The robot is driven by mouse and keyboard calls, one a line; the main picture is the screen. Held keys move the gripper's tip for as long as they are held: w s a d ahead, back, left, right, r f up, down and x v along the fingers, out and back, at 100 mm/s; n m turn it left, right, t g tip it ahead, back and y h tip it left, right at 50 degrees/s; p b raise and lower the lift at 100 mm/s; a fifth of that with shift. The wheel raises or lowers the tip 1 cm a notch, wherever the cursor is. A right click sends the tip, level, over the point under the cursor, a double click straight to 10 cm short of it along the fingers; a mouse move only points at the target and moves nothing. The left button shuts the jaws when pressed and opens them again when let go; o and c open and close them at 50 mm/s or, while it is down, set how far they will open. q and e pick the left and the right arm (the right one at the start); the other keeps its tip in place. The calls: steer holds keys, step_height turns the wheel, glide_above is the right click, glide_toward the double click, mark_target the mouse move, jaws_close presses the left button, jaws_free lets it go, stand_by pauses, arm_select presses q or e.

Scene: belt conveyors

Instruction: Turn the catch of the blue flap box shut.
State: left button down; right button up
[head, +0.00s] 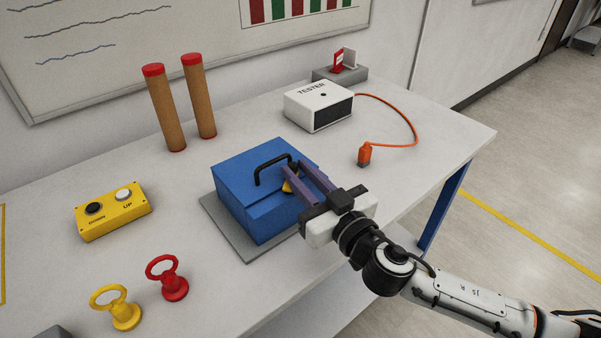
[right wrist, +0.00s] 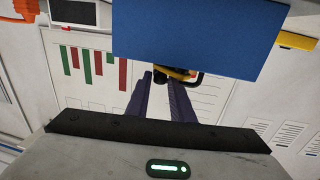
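The blue flap box (head: 245,187) stands on a grey base plate (head: 222,228) on the table. Its lid is down and has a black handle (head: 262,166) on top. The yellow catch (head: 287,187) is at the box's right side, partly hidden by my fingers. My right gripper (head: 296,168) is at that side, its two purple fingers apart with a narrow gap. In the right wrist view the catch (right wrist: 180,74) shows at the fingertips, close to one finger; I cannot tell whether they touch. My left gripper is not in view.
A yellow button box (head: 112,212), yellow (head: 124,315) and red (head: 173,285) ring-topped knobs stand left and front. Two brown posts (head: 165,110) stand behind. A white tester (head: 317,103) with an orange cable and plug (head: 364,155) is at back right. The table's right end is clear.

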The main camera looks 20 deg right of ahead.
jaws_close()
steer(key=shift+w+f+n+y+b, duration=0.15)
steer(key=shift+n+y+b, duration=0.3)
steer(key=shift+y, duration=0.35)
steer(key=shift+w+a+n+g+y, duration=0.1)
steer(key=shift+w+n+g+y, duration=0.05)
steer(key=shift+n+g+y, duration=1.05)
steer(key=shift+t, duration=0.3)
steer(key=shift+o, duration=2.3)
jaws_free()
steer(key=b+v, duration=0.2)
steer(key=v, duration=0.8)
